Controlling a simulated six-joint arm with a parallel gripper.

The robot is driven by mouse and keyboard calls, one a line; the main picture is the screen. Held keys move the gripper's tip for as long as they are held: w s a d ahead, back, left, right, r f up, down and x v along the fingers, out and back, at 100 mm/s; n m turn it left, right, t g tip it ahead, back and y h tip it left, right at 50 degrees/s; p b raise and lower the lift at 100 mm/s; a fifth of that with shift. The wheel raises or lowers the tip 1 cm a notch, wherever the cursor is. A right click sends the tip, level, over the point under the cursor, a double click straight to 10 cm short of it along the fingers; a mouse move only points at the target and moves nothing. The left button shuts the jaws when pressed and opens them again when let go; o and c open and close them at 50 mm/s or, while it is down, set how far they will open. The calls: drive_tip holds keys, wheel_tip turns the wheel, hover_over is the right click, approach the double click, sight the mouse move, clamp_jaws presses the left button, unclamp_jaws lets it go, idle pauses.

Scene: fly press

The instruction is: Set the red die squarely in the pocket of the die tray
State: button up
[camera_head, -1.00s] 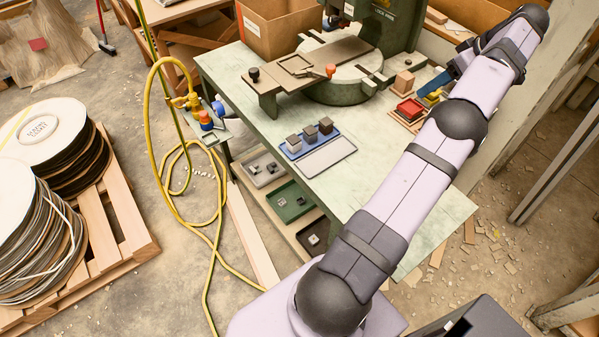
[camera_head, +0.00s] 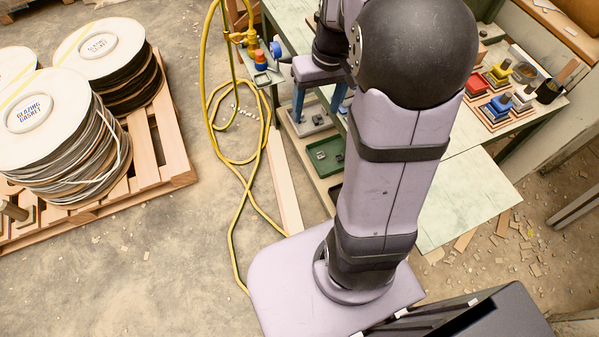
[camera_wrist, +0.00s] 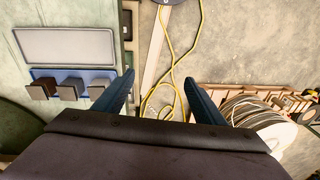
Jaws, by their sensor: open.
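A red die (camera_head: 477,84) sits on a wooden base at the right of the bench, beside a yellow die (camera_head: 498,74) and a blue die (camera_head: 496,108). I cannot tell for certain which holder is the die tray or whether its pocket is empty. My gripper (camera_head: 319,100) is open and empty at the bench's left edge, far from the red die. In the wrist view my gripper (camera_wrist: 163,95) has its two blue fingers spread, with only floor and hose between them. My arm hides the middle of the bench.
In the wrist view, several small blocks (camera_wrist: 70,88) stand on a blue strip beside a pale plate (camera_wrist: 65,46). A green tray (camera_head: 326,154) lies on the lower shelf.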

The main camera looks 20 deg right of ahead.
drive_tip(key=s+a+f+n+h, duration=0.1)
drive_tip(key=s+a+f, duration=0.4)
drive_tip(key=s+a, duration=0.4)
drive_tip(key=s, duration=0.3)
drive_tip(key=shift+s+a+f+g, duration=0.15)
drive_tip(key=shift+s+a+g, duration=0.1)
drive_tip(key=shift+a+g, duration=0.15)
wheel_tip(320, 180, up, 11)
drive_tip(key=p, duration=1.1)
